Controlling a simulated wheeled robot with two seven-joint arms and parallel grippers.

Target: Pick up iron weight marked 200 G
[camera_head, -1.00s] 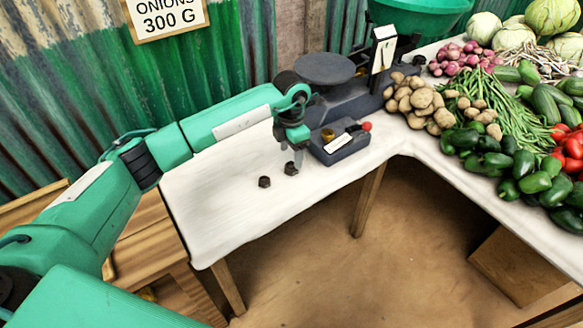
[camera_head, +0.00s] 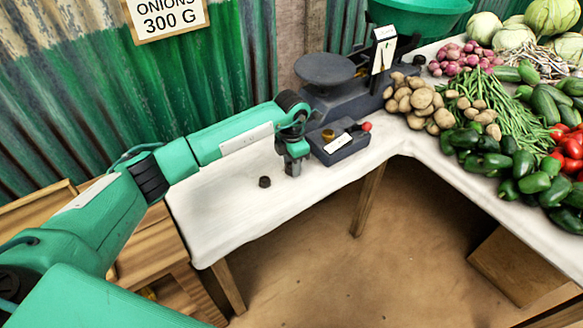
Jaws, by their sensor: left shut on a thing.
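My left gripper (camera_head: 294,168) points down at the white table, left of the scale's dark box. It is shut on a small dark iron weight, which the fingers almost wholly hide. I cannot read a mark on it or tell whether it touches the table. Another small dark iron weight (camera_head: 264,182) stands on the table just left of the gripper, apart from it. Its mark is too small to read. My right gripper is not in view.
A balance scale with a dark round pan (camera_head: 324,68) stands behind the gripper. A dark box (camera_head: 338,148) with a brass-coloured weight and a red knob is close on the right. Potatoes (camera_head: 420,100) lie further right. The white table's (camera_head: 225,215) front left is clear.

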